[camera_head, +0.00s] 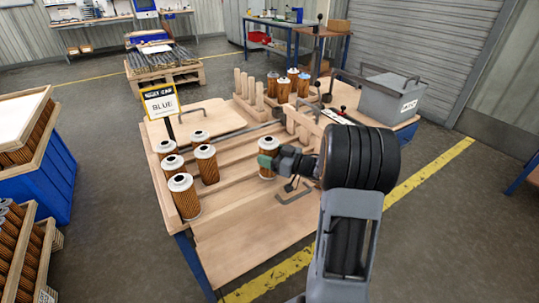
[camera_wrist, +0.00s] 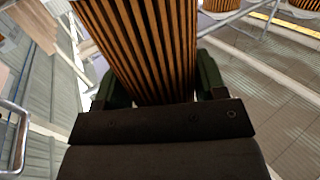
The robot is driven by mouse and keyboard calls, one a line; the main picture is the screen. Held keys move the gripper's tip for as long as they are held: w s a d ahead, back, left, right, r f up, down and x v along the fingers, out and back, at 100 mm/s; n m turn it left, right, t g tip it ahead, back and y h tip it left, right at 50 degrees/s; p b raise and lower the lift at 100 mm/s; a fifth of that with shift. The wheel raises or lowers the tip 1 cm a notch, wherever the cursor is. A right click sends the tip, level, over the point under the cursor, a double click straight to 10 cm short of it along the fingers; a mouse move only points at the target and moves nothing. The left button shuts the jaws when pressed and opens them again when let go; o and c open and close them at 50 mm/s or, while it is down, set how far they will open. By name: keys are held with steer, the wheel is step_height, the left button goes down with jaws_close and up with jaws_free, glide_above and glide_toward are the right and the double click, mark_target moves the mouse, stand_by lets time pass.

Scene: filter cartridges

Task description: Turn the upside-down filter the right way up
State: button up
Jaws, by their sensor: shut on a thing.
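My gripper (camera_head: 266,161) is shut on a filter (camera_head: 267,172) at the middle of the wooden bench (camera_head: 240,235). The filter has brown pleats and a pale cap with a dark hole on top, and looks about upright in the head view. In the wrist view its pleated side (camera_wrist: 145,45) fills the space between the two green fingers (camera_wrist: 160,88).
Wooden pegs (camera_head: 253,92) and more filters (camera_head: 284,90) stand at the back. A grey bin (camera_head: 385,101) stands back right. The bench front is mostly clear.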

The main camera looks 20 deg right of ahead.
steer(key=shift+f+b, duration=0.7)
steer(key=shift+f, duration=0.55)
stand_by(0.4)
steer(key=o, duration=1)
steer(key=shift+o, duration=0.2)
